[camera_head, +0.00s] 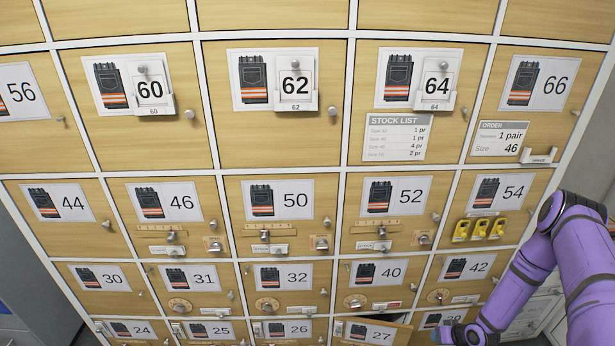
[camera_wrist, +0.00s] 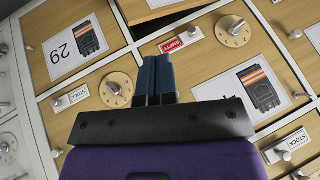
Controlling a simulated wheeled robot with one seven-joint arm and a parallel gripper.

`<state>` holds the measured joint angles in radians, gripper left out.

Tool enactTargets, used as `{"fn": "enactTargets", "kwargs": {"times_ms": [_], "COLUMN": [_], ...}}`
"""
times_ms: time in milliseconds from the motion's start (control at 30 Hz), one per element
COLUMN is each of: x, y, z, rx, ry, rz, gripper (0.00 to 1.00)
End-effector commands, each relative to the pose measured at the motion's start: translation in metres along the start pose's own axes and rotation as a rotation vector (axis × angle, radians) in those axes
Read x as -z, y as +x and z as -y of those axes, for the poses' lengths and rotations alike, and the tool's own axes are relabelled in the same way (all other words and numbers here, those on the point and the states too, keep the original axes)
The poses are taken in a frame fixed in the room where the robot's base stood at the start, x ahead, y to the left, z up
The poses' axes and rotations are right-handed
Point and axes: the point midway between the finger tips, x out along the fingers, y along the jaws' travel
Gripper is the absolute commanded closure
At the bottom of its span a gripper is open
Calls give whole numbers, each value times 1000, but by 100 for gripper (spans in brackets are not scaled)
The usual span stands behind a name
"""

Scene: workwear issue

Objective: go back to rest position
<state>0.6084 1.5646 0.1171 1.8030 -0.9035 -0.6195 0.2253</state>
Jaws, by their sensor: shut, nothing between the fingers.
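My gripper (camera_head: 456,336) is at the bottom right of the head view, in front of the lower lockers near the door numbered 29. My purple arm reaches down to it from the right edge. In the wrist view the two dark blue fingers (camera_wrist: 158,78) lie together with nothing between them. They are in front of the wooden doors, between a round dial (camera_wrist: 117,90) and a red EMPTY tag (camera_wrist: 181,41). A card numbered 29 (camera_wrist: 72,46) shows to their left. I cannot tell the exact gap between the fingertips and the doors.
A wall of numbered wooden lockers fills the head view. The door numbered 27 (camera_head: 372,332) seems to stand ajar, left of my gripper. Yellow padlocks (camera_head: 480,230) hang on door 54 (camera_head: 510,233).

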Motion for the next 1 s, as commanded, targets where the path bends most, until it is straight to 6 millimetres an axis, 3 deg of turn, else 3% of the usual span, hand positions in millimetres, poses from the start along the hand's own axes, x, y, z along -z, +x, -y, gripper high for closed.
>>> {"fn": "enactTargets", "kwargs": {"times_ms": [267, 467, 700, 1000], "x": [64, 131, 202, 268], "y": [-40, -92, -160, -252], "z": [-6, 0, 22, 69], "rx": [-82, -175, -280, -395], "ry": [-60, -111, -155, -183], "rz": [27, 54, 77, 90], "gripper": [100, 100, 100, 100]}}
